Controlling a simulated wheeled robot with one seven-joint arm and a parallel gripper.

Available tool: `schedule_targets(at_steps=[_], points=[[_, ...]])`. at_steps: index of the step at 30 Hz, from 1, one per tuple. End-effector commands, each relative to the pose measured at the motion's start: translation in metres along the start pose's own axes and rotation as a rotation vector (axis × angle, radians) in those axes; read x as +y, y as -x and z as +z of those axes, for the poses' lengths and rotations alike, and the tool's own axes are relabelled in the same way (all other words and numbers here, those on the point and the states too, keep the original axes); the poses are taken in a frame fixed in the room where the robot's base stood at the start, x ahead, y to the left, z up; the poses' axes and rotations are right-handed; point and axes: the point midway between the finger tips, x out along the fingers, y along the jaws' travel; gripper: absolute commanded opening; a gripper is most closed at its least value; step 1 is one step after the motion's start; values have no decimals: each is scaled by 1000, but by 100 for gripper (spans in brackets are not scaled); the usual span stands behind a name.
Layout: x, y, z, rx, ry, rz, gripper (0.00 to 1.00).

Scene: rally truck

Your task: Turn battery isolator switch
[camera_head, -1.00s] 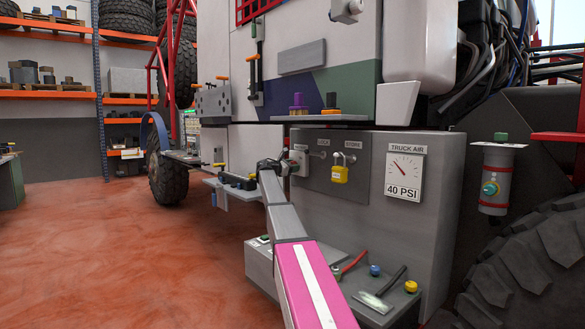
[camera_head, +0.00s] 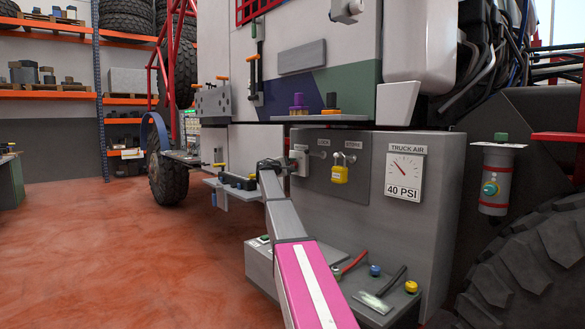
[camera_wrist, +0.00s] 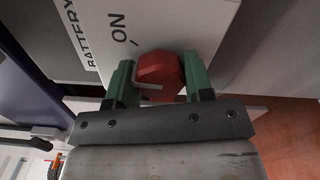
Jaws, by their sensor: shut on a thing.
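The battery isolator switch shows in the wrist view as a red knob (camera_wrist: 158,70) on a pale panel (camera_wrist: 205,25) marked "BATTERY" and "ON". My gripper (camera_wrist: 160,82) has its two green fingers on either side of the red knob and is shut on it. A thin pale bar shows across the knob's lower part between the fingers. In the head view my gripper (camera_head: 270,165) is at the left front edge of the grey truck box, beside a small white switch housing (camera_head: 299,160). The knob itself is hidden there behind my gripper.
A yellow padlock (camera_head: 339,174) hangs to the right on a dark plate. The "TRUCK AIR" gauge (camera_head: 404,172) is farther right. A small shelf (camera_head: 230,186) juts out at left. The red floor is clear at left.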

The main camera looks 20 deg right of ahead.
Motion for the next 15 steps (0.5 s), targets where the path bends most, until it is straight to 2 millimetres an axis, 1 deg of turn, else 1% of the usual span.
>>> schedule_targets(at_steps=[6, 15], points=[[-1, 1, 1, -1, -200, -1, 24], [-1, 1, 1, -1, -420, -2, 24]])
